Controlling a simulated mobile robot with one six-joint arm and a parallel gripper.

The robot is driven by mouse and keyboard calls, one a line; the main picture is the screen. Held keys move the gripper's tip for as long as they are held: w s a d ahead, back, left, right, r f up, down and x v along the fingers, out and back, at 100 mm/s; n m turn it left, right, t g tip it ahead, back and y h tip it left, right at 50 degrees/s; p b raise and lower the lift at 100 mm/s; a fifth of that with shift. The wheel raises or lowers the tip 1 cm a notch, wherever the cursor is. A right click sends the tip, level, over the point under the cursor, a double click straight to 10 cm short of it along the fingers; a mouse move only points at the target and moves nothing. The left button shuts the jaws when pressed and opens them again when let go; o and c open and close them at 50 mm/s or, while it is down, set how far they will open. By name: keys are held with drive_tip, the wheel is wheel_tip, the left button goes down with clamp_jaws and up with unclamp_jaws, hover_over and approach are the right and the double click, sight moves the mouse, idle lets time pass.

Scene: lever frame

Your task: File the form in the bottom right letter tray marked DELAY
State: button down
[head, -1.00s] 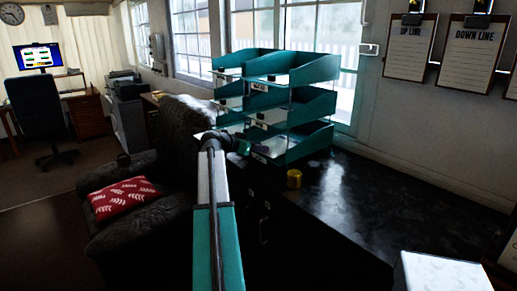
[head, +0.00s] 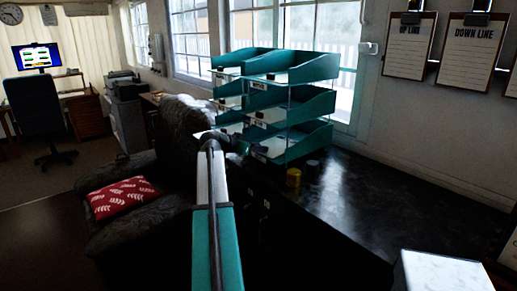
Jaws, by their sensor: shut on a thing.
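A stack of teal letter trays in two columns, three levels high, stands on the black counter by the window. The bottom right letter tray (head: 302,141) is open at its front left; its small label is too small to read. My gripper (head: 243,147) is at the far end of my arm, just left of that tray's front opening. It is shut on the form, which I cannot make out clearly. Pale paper (head: 271,148) shows at the tray's mouth, but I cannot tell whether it is the held form. The fingertips are small and dark.
A dark armchair (head: 150,175) with a red cushion (head: 122,197) is at left. A white box (head: 445,272) is at lower right. The counter's middle is clear.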

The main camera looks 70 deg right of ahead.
drive_tip(key=shift+f, duration=0.2)
drive_tip(key=c, duration=1.3)
unclamp_jaws()
drive_tip(key=shift+c, duration=0.2)
drive_tip(key=b+v, duration=0.3)
drive_tip(key=v, duration=1.1)
drive_tip(key=shift+d+r, duration=0.1)
